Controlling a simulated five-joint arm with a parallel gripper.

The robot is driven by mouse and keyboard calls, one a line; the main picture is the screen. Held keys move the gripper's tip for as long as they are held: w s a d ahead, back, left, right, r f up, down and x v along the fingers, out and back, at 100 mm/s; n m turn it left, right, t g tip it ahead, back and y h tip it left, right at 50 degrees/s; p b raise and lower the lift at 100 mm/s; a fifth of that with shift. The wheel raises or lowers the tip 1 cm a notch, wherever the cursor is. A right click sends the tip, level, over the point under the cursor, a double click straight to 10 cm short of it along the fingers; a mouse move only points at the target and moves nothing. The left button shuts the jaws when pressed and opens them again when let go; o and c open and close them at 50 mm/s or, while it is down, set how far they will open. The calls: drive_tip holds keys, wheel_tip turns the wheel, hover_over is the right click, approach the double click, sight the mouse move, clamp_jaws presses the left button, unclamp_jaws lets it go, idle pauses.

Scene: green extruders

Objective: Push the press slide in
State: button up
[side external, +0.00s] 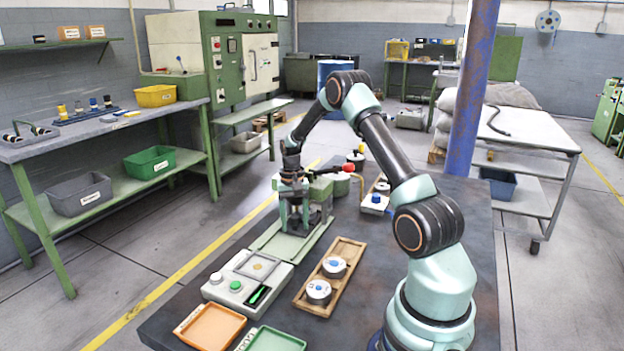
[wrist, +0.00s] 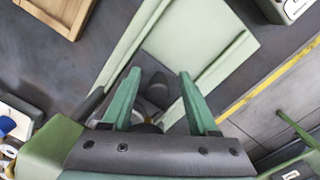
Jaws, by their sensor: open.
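The press stands on the dark table in the side view, with a pale green base plate (side external: 270,240) reaching toward the front left. The plate, with raised rails along its sides, also shows in the wrist view (wrist: 215,38). My gripper (side external: 294,218) points down over the plate, close in front of the press body. In the wrist view my gripper (wrist: 160,72) has its two green fingers apart. A dark rounded part shows between and below them; I cannot tell whether they touch it. My gripper and arm partly hide the press, and the slide's exact position is unclear.
A wooden tray (side external: 305,301) with two white round gauges lies in front. Orange (side external: 212,328) and green (side external: 272,341) trays sit at the front edge. A red-tipped lever (side external: 349,167) sticks out right of the press.

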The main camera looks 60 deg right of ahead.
drive_tip(key=shift+m+t+h, duration=0.3)
drive_tip(key=d+r, duration=0.2)
drive_tip(key=r, duration=0.1)
drive_tip(key=d+r, duration=0.1)
drive_tip(key=r, duration=0.1)
drive_tip(key=shift+w, duration=0.2)
drive_tip(key=a+r, duration=0.3)
drive_tip(key=a, duration=0.4)
drive_tip(key=shift+a+r, duration=0.25)
drive_tip(key=shift+s, duration=0.1)
drive_tip(key=s+a+r+n+t, duration=0.2)
drive_tip(key=a+r+n, duration=0.3)
drive_tip(key=a+r, duration=0.7)
drive_tip(key=s+a+r+n+t, duration=0.2)
drive_tip(key=s+a+n, duration=0.5)
drive_tip(key=a, duration=0.5)
drive_tip(key=shift+s+t, duration=0.7)
drive_tip(key=shift+s, duration=0.05)
